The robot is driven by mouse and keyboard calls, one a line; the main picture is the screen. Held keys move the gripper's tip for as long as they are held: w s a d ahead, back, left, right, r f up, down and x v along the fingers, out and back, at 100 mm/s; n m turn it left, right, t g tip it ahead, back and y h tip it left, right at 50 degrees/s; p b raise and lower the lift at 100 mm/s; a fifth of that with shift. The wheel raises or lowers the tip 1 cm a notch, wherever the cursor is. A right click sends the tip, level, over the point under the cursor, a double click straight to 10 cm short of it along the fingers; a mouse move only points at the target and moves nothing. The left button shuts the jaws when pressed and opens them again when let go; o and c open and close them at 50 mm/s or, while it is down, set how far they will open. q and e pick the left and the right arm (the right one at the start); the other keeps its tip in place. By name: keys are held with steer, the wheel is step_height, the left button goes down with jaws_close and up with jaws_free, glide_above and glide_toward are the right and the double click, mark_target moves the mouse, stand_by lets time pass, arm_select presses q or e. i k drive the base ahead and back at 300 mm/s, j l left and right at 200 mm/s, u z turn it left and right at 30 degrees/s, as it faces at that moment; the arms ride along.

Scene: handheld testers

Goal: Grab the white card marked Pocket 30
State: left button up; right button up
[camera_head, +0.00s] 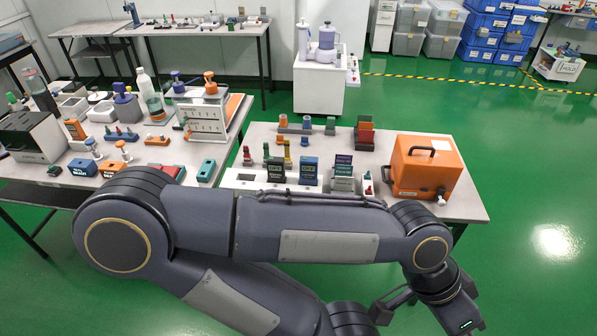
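No label reading Pocket 30 is legible at this size. On the right table (472,206) stand a black handheld unit (276,170), a blue one (309,171) and a white holder (343,183) with purple and green label-like pieces. A small white item with a red part (367,183) stands to its right. I cannot tell which is the white card. My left arm crosses in front of the table, hiding its front edge. Its gripper (387,304) is low at the right, in front of the table and apart from the items; its finger gap is unclear. My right gripper is not visible.
An orange case with a black handle (427,167) stands on the table's right end. Small coloured items line the back, including a dark red block (365,132). The left table (62,182) is crowded with bottles and boxes. Green floor (540,220) is clear at right.

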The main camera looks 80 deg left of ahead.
mark_target(341, 184)
steer(key=i+u, duration=0.1)
steer(key=u, duration=2.5)
